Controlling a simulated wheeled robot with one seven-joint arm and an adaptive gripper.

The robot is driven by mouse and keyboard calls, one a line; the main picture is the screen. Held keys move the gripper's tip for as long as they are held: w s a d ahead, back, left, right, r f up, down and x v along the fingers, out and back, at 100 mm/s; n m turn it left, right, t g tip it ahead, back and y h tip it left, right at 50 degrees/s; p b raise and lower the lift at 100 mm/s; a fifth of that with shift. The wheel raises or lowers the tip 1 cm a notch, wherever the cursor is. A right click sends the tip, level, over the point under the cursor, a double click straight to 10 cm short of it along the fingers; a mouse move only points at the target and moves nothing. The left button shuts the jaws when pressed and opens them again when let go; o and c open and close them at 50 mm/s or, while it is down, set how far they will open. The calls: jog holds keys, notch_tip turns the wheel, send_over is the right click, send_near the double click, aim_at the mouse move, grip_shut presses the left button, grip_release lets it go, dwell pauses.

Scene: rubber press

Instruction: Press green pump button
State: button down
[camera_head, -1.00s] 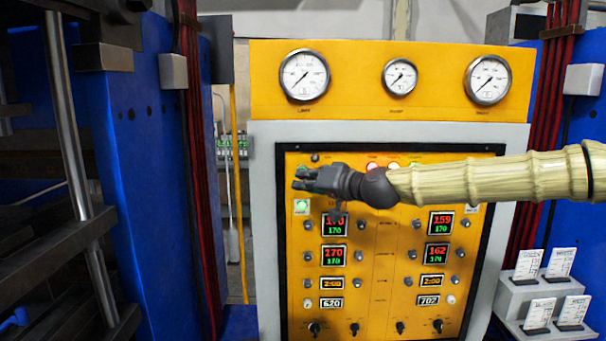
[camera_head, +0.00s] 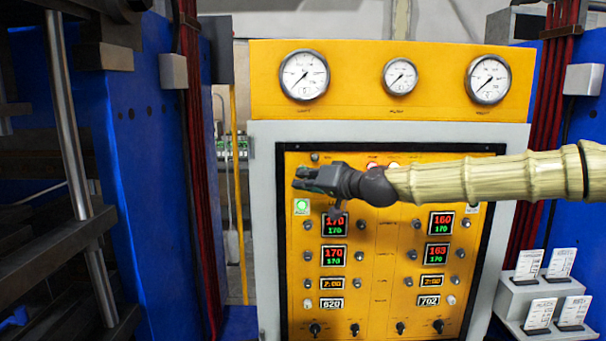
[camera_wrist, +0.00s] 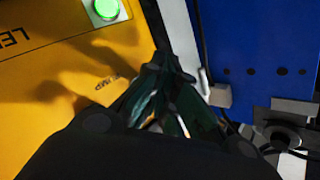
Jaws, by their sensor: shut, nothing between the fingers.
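The yellow control panel (camera_head: 380,270) stands in a grey cabinet in front of me. A lit green button (camera_head: 302,206) is near its upper left; a lit green button also shows at the top of the wrist view (camera_wrist: 106,9). In the wrist view a "PUMP" label (camera_wrist: 118,83) is on the yellow face between that button and my fingers. My gripper (camera_head: 298,180) is shut and empty. In the head view it appears just above the green button, in front of the panel. In the wrist view its fingertips (camera_wrist: 168,72) are beside the panel edge, apart from the button.
Three gauges (camera_head: 400,77) top the cabinet. Lit displays (camera_head: 335,225), knobs and switches fill the panel below my arm. Blue press frames (camera_head: 145,200) stand on both sides. A card holder (camera_head: 530,290) is at lower right. My arm hides part of the upper panel.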

jog(key=shift+w, duration=0.45)
dwell(0.6)
jog(key=shift+s, duration=0.1)
jog(key=shift+s+b, duration=0.4)
jog(key=shift+s, duration=0.75)
jog(key=s+b, duration=0.1)
jog(key=s, duration=0.4)
dwell(0.4)
dwell(0.5)
